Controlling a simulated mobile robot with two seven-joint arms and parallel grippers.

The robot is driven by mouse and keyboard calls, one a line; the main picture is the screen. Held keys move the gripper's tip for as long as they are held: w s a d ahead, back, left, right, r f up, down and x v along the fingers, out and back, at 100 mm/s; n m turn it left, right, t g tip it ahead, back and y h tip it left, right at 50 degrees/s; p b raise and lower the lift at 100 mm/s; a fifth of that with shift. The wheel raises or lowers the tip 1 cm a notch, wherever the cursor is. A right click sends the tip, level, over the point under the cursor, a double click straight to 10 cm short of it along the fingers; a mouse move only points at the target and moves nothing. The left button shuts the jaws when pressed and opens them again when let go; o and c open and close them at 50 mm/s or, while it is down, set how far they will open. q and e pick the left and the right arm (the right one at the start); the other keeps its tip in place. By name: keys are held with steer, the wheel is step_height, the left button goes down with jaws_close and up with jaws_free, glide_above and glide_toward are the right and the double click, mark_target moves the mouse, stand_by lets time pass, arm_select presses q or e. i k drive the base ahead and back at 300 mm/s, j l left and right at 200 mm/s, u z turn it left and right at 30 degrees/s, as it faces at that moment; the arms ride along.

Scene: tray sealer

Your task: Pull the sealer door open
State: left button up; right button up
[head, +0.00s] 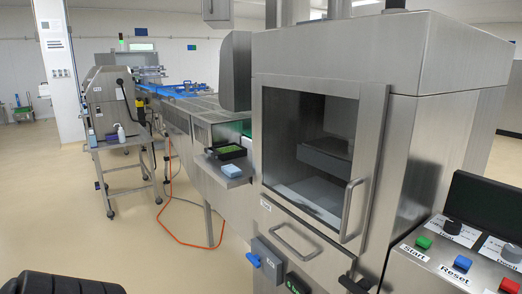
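The sealer (345,45) is a large stainless steel cabinet right of the middle in the head view. Its door (373,130) has a steel frame around a clear window and looks shut. A vertical bar handle (347,208) is at the lower right of the door. Through the window I see a dark interior with a grey block and a pale flat surface.
A panel (408,268) with Start and Reset buttons juts out at the lower right. A lower cover with a bar handle (296,246) is below the door. A shelf with a black tray (228,152) and a conveyor (190,98) extend left. Open floor (100,245) is at left.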

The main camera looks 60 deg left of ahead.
mark_target(373, 97)
steer(key=u, duration=1.25)
